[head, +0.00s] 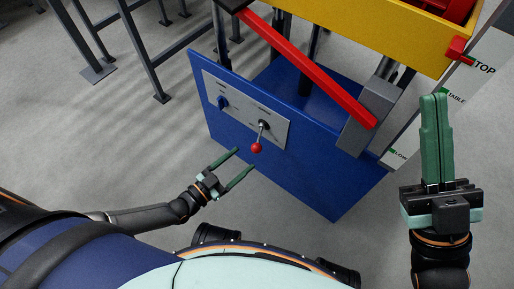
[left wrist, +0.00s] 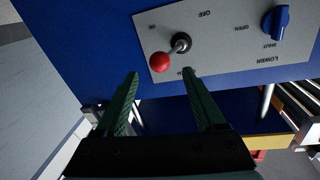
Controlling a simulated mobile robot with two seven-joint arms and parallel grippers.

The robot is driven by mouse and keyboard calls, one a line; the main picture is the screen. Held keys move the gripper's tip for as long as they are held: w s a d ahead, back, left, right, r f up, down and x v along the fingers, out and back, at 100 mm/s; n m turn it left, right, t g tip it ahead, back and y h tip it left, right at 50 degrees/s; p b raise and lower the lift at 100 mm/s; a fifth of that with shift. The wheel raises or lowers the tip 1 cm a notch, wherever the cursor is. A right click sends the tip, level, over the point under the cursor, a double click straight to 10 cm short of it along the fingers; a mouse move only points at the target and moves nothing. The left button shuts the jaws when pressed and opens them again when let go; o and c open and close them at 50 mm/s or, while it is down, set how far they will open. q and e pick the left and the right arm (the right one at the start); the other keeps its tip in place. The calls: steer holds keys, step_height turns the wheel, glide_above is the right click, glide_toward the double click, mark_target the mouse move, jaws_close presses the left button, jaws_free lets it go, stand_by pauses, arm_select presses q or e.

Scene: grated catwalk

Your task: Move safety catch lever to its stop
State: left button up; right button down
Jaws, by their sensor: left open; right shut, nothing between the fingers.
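A lever with a red ball (head: 257,147) on a short metal stem stands out from a grey plate (head: 246,113) on a blue panel. In the left wrist view the red ball (left wrist: 162,62) sits just beyond and between the fingertips, the stem running to a black pivot. My left gripper (head: 244,159) is open and empty, its fingertips close to the ball and apparently not around it. The left wrist view shows its two green fingers (left wrist: 160,73) spread. My right gripper (head: 436,97) is shut and empty, pointing up at the right, away from the panel.
A blue knob (head: 223,102) is on the same plate, beside the lever. A slanted red bar (head: 310,70) crosses above the panel (head: 326,190). A yellow frame (head: 385,30) and a marked white strip (head: 450,95) are at upper right. Dark metal legs stand at upper left.

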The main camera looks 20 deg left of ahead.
mark_target(257, 149)
arm_select(q)
steer(key=b+x, duration=0.1)
steer(key=x, duration=0.6)
steer(key=shift+f+b, duration=0.1)
steer(key=shift+b, duration=0.3)
steer(key=shift+d, duration=0.15)
jaws_close()
